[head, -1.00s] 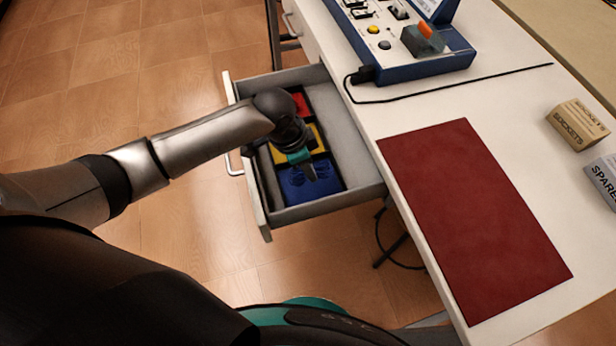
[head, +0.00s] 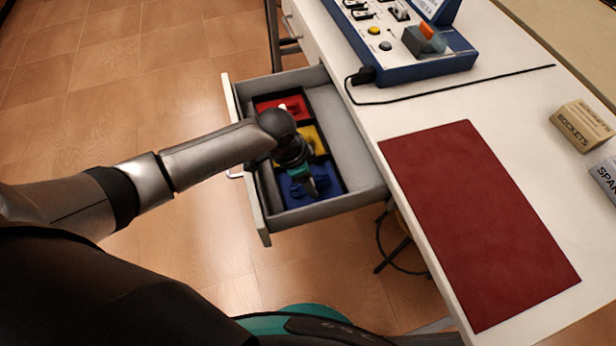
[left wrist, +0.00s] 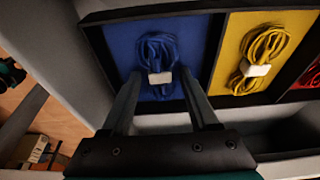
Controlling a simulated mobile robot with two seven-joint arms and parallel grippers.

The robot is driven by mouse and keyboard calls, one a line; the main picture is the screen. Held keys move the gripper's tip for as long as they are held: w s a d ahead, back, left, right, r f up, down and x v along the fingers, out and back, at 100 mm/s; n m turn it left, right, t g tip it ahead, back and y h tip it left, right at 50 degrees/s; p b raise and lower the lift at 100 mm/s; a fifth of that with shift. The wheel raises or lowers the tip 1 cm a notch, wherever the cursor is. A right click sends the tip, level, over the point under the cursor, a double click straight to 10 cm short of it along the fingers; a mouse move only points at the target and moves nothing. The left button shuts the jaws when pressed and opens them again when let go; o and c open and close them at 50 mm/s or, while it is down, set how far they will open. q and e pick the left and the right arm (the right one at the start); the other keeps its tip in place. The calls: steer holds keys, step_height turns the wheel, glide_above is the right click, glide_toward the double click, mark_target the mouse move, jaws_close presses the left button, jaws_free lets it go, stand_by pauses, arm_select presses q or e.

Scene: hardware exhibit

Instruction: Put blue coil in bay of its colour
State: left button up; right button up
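The blue coil (left wrist: 157,58) is a looped blue cable with a white band. It lies in the blue bay (left wrist: 120,40) of the drawer insert; the bay also shows in the head view (head: 331,190). My left gripper (left wrist: 160,88) is open, its two fingers apart at the coil's near end. I cannot tell whether they touch it. In the head view my left gripper (head: 312,190) points down over the blue bay and partly hides the coil. My right gripper is in neither view.
Beside it are a yellow bay with a yellow coil (left wrist: 264,55) and a red bay (head: 271,104). The open drawer's grey walls (head: 328,208) surround the insert. The worktop holds a red mat (head: 475,220), a blue control panel (head: 430,65), its cable and a sockets box (head: 580,126).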

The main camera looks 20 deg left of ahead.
mark_target(296, 187)
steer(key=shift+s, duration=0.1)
arm_select(q)
steer(key=p+v, duration=0.2)
steer(key=v, duration=0.3)
steer(key=shift+w+r, duration=0.1)
steer(key=shift+r, duration=0.05)
steer(key=p+v, duration=0.2)
steer(key=v, duration=0.5)
steer(key=shift+p, duration=0.3)
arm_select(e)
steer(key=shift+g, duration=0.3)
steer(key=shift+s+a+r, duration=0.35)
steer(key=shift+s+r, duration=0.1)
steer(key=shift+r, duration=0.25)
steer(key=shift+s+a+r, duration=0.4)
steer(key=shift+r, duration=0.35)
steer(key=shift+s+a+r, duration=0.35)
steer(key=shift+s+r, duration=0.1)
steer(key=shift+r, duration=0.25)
